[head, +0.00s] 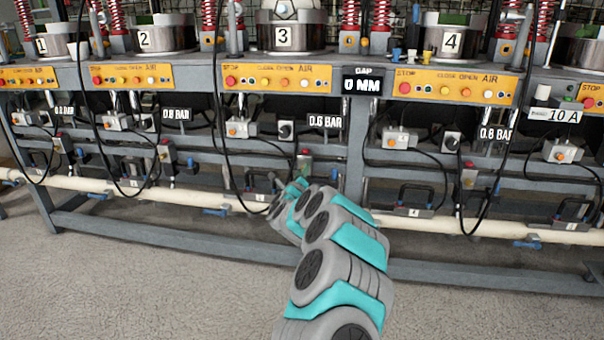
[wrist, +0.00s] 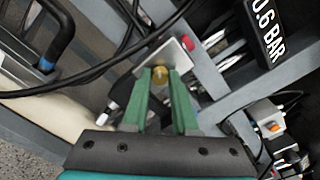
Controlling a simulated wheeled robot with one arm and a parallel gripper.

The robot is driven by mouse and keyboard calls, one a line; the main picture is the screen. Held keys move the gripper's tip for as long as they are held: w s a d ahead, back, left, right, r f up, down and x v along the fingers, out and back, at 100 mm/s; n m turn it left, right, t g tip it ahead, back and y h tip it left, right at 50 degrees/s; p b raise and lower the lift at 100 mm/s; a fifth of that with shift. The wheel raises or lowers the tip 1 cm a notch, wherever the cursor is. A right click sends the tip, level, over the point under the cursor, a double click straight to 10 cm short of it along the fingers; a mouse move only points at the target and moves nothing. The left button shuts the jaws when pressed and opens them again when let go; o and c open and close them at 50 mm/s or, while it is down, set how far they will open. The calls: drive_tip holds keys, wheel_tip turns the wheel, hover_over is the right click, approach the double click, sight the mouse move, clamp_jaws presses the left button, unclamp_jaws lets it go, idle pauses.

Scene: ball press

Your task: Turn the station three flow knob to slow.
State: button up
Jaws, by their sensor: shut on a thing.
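A small brass knob (wrist: 160,76) sits on a pale metal plate (wrist: 172,56) in the wrist view. It is between the green fingertips of my gripper (wrist: 160,84), which are shut on it. No slow mark or pointer on the knob can be read. In the head view, station three carries the number plate 3 (head: 284,37). My arm reaches to the low area under this station.
A red button (wrist: 187,43) is right beside the plate. Black hoses (wrist: 90,70) cross close to the left of my fingers, and a black handle (wrist: 58,40) stands farther left. A 0.6 BAR display (wrist: 268,35) and a switch box (wrist: 265,118) are at right.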

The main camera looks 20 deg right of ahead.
drive_tip(key=shift+n, duration=0.3)
clamp_jaws()
drive_tip(key=shift+n+p, duration=0.45)
drive_tip(key=shift+n, duration=7.15)
drive_tip(key=shift+f, duration=0.1)
drive_tip(key=o, duration=0.9)
unclamp_jaws()
drive_tip(key=shift+a, duration=0.1)
